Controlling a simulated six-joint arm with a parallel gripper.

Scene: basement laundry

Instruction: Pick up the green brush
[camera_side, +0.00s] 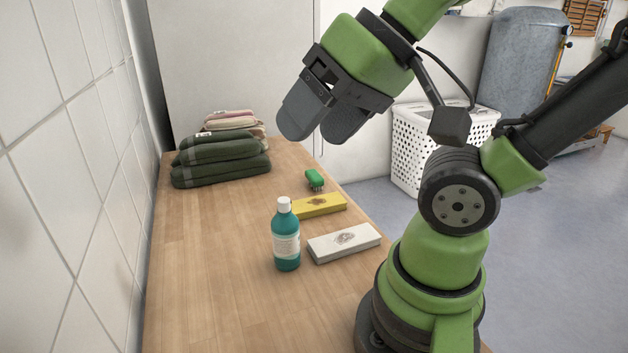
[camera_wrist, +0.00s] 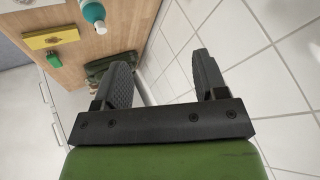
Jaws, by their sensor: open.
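The green brush (camera_side: 315,180) lies on the wooden table near its right edge in the side view, bristles down. It also shows small at the left of the wrist view (camera_wrist: 54,60). My gripper (camera_side: 312,138) is raised above the table, open and empty, well apart from the brush. In the wrist view its two dark fingers (camera_wrist: 162,75) stand wide apart with nothing between them but a view of the tiled wall and floor side.
A yellow box (camera_side: 320,205), a white box (camera_side: 344,242) and a teal bottle (camera_side: 286,240) stand nearer than the brush. Folded dark green towels (camera_side: 222,162) lie at the back left. A tiled wall (camera_side: 70,170) borders the table's left. The table's left front (camera_side: 200,270) is clear.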

